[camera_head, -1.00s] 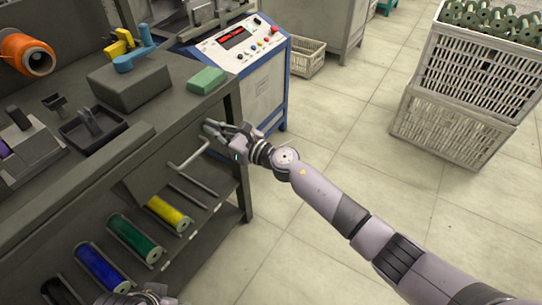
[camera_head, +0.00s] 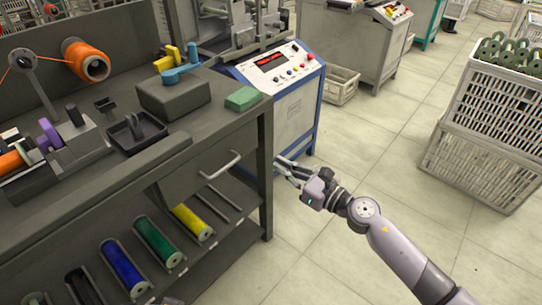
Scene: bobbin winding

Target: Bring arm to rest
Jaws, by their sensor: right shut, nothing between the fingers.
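My right arm (camera_head: 400,255) comes in from the lower right. Its gripper (camera_head: 284,168) is shut and empty, in the air just right of the workbench's front corner. It is apart from the drawer handle (camera_head: 221,166), and the drawer (camera_head: 205,178) sits flush in the workbench front. Of my left arm only a small grey piece shows at the bottom edge, and its fingers cannot be made out.
The workbench (camera_head: 75,210) bears a winding device, an orange spool (camera_head: 87,60) and a green block (camera_head: 243,98). Coloured spools lie on the rack below. A blue-framed control cabinet (camera_head: 294,115) stands behind my right gripper. Stacked crates (camera_head: 480,160) stand right; the floor between is clear.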

